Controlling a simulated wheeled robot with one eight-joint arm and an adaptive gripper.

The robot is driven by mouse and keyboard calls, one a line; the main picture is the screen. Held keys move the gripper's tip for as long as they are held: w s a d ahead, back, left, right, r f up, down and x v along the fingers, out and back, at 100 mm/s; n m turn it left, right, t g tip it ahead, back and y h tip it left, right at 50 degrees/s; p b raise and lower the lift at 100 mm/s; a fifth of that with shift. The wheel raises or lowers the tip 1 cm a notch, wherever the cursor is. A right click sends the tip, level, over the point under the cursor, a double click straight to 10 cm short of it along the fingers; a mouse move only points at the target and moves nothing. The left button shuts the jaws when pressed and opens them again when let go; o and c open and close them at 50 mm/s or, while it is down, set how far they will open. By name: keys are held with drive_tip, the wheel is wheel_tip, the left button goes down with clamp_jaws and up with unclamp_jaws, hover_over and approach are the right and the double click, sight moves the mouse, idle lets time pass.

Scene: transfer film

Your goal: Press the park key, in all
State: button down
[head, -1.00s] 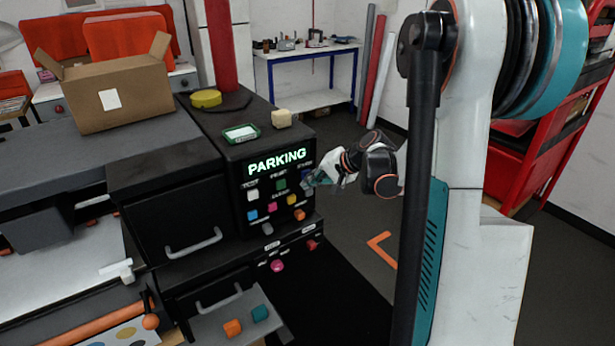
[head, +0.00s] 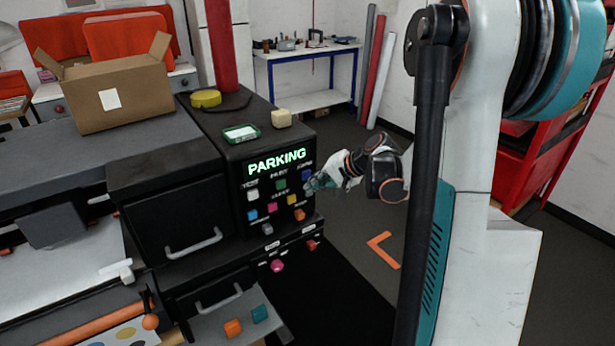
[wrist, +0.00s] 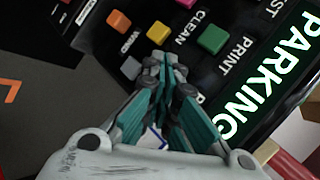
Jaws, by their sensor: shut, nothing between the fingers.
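The black control panel has a lit green display (head: 277,161) reading PARKING; it also shows in the wrist view (wrist: 270,85). Below are coloured keys: white (head: 253,195), green (head: 281,184) and blue (head: 306,174) in the top row. The blue key's label is too small to read in the head view. My gripper (head: 310,187) is shut and empty, just in front of the panel, beside and below the blue key. In the wrist view my shut fingertips (wrist: 165,62) are near the yellow key (wrist: 158,33) and green key (wrist: 211,39). I cannot tell whether they touch anything.
An orange key (head: 299,214) and a grey key (head: 267,228) are lower on the panel. A magenta knob (head: 277,265) is below them. A drawer handle (head: 194,243) juts out at left.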

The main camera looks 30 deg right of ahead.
drive_tip(key=s, duration=0.5)
idle(0.5)
idle(0.6)
